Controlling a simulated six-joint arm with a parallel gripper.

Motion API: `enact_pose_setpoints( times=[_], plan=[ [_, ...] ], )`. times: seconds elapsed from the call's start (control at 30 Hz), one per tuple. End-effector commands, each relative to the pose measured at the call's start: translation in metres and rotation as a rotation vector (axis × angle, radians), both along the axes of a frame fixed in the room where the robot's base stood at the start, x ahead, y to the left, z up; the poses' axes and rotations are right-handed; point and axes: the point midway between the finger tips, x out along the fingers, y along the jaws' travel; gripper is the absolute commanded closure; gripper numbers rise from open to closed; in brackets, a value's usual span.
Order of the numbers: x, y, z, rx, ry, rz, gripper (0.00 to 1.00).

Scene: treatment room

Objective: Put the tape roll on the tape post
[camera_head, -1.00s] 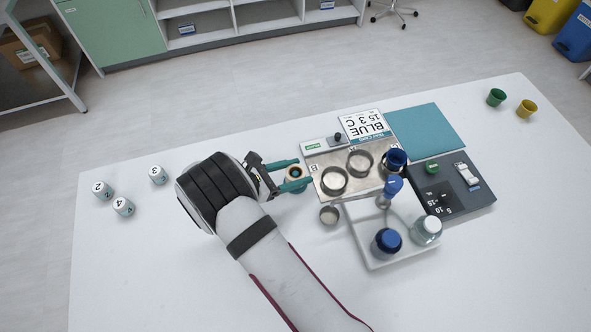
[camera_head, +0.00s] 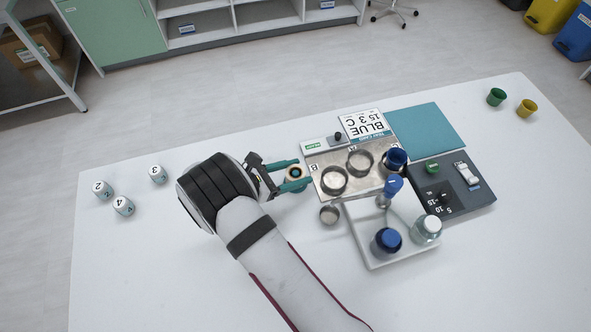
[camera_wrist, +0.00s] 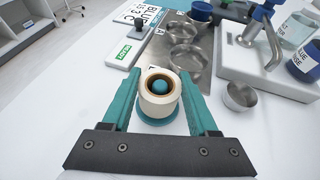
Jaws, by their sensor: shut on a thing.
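The tape roll (camera_wrist: 151,106) is off-white with a tan core. In the wrist view it is around the tape post, whose round teal top (camera_wrist: 161,87) shows inside the core. The post's teal base (camera_wrist: 160,128) shows just below the roll; I cannot tell if the roll touches it. My gripper (camera_wrist: 158,88) is shut on the roll, with one teal finger on each side. In the head view my gripper (camera_head: 291,175) and the roll (camera_head: 296,172) are just left of the metal tray.
The metal tray (camera_head: 312,160) with several rings is close on the right. A small steel cup (camera_head: 329,214) and a white tray (camera_head: 374,262) with bottles stand at the right front. Numbered white jars (camera_head: 123,206) are far left. The table's front left is clear.

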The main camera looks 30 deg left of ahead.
Motion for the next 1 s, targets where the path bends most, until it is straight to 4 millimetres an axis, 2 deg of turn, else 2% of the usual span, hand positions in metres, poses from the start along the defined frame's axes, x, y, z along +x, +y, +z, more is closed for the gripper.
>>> enact_pose_setpoints(
  times=[0.33, 0.37, 0.4, 0.7, 1.0],
  plan=[
    [0.0, 0.0, -0.007, -0.001, 0.0, 0.0, 0.94],
    [0.0, 0.0, -0.007, -0.001, 0.0, 0.0, 0.35],
    [0.0, 0.0, -0.007, -0.001, 0.0, 0.0, 0.28],
    [-0.001, 0.001, -0.006, 0.0, 0.0, 0.001, 0.28],
    [-0.027, 0.016, 0.006, 0.0, 0.0, 0.002, 0.28]
  ],
)
